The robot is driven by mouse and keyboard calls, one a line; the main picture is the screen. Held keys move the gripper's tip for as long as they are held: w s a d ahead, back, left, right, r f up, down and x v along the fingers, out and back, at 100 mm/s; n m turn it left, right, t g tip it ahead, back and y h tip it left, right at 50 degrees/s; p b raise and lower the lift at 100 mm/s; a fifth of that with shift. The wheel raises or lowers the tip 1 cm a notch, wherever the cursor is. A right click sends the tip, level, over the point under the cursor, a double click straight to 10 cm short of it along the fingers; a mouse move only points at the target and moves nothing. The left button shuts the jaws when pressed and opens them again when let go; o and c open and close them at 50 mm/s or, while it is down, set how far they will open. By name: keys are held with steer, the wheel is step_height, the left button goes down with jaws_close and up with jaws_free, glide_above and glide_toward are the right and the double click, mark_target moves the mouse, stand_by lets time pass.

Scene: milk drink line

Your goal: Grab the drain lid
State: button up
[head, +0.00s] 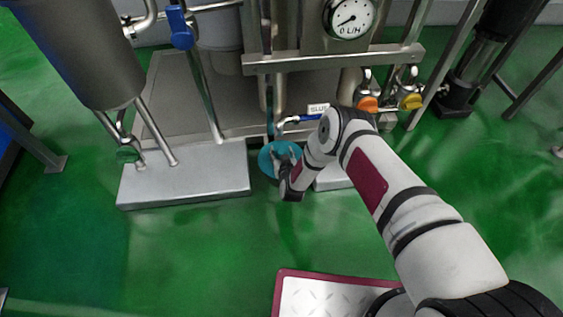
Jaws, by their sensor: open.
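A round teal-blue disc, which looks like the drain lid (267,152), is low at the front of the machine, between two pale metal blocks. My gripper (282,160) is over the disc's middle and right part and hides some of it. The gripper is open, with its fingers pointing at the disc. I cannot tell whether the fingers touch it.
A metal block (185,180) stands left of the disc, and a smaller pale block (332,178) is at its right, partly behind my arm. A blue-handled valve (303,118), pipes and a gauge (350,17) are above. The green floor (200,250) in front is clear.

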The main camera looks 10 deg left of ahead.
steer(key=shift+w+f, duration=0.1)
steer(key=shift+w, duration=0.15)
jaws_close()
